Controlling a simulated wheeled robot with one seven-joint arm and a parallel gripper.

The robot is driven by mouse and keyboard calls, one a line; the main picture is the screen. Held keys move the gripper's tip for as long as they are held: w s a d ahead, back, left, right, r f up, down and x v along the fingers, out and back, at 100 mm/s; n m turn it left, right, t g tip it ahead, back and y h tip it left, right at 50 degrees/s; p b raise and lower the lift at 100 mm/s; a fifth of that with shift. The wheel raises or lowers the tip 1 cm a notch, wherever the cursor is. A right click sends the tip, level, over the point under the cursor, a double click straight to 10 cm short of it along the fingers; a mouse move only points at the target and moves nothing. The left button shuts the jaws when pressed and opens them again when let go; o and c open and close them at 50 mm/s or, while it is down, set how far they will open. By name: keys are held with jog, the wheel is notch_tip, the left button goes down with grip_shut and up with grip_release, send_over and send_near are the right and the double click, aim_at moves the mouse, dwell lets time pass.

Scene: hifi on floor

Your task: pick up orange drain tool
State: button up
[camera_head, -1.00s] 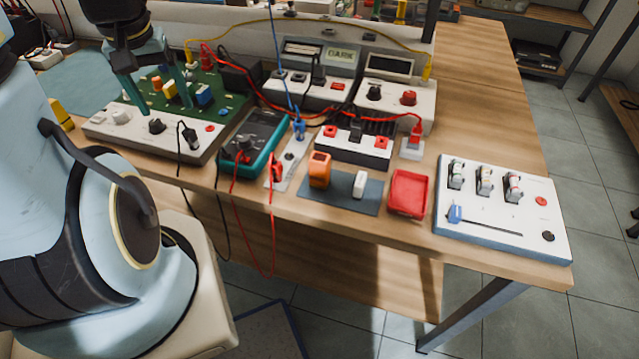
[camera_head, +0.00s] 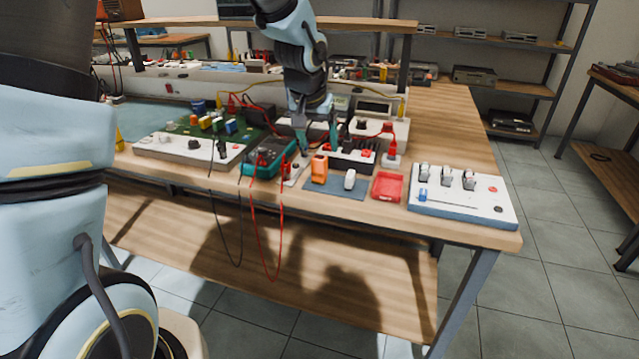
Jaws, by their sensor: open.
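The orange drain tool (camera_head: 319,169) looks like a small upright orange block with a dark opening near its top. It stands on the left part of a dark blue-grey mat (camera_head: 340,190) near the front edge of the workbench. My gripper (camera_head: 319,146) points down with its two teal fingers spread apart. In the picture the fingertips are just above and behind the orange tool, near the blue plug and the black and white unit. The fingers hold nothing that I can see. The exact height over the bench is hard to tell.
A white block (camera_head: 349,180) shares the mat. A red tray (camera_head: 387,186) and a white switch panel (camera_head: 462,196) are to the right. A teal multimeter (camera_head: 269,158) with hanging red and black leads is to the left. Instruments crowd behind.

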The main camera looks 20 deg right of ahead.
aim_at(321, 159)
jog(key=x, duration=0.5)
jog(key=shift+f+p, duration=0.15)
jog(key=shift+p, duration=0.15)
jog(key=shift+w+p+x, duration=0.15)
jog(key=shift+p+x, duration=0.3)
jog(key=shift+x, duration=0.85)
jog(key=shift+w+p+x, duration=0.15)
jog(key=shift+p+x, duration=0.25)
jog(key=shift+x, duration=0.95)
jog(key=shift+a, duration=0.15)
grip_shut()
